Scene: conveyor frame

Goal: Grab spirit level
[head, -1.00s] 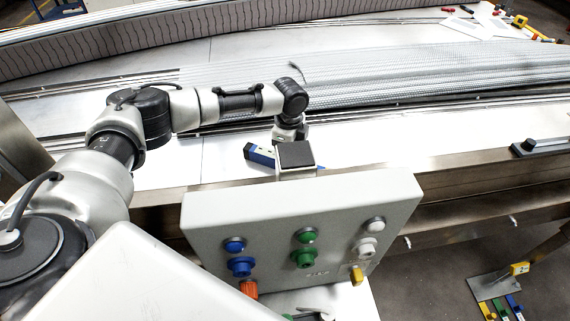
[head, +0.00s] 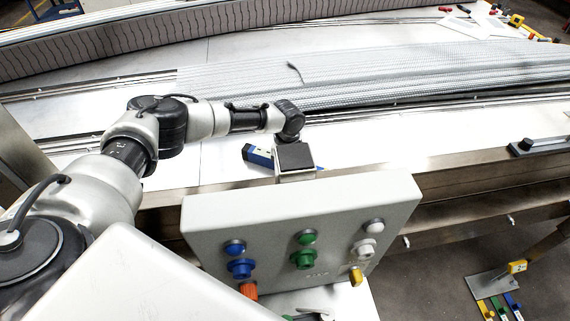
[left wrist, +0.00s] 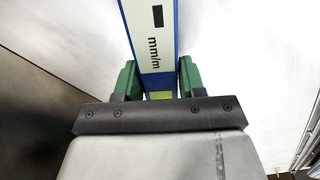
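The spirit level (head: 258,155), blue-edged with a white face, lies on the pale conveyor surface behind the control box. A dark-topped block hides its middle in the head view. In the left wrist view the level (left wrist: 152,42) runs up from between the green fingers of my left gripper (left wrist: 160,80), its "mm/m" marking visible. The fingers stand on both sides of it, seemingly with narrow gaps, so the gripper looks open around it; contact is hard to judge. In the head view this gripper is hidden behind the block. My right gripper is not seen.
The grey control box (head: 303,232) with coloured buttons and its dark-topped block (head: 295,156) stand close in front of the level. A ribbed metal belt (head: 400,75) lies behind. The pale surface left of the level is clear.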

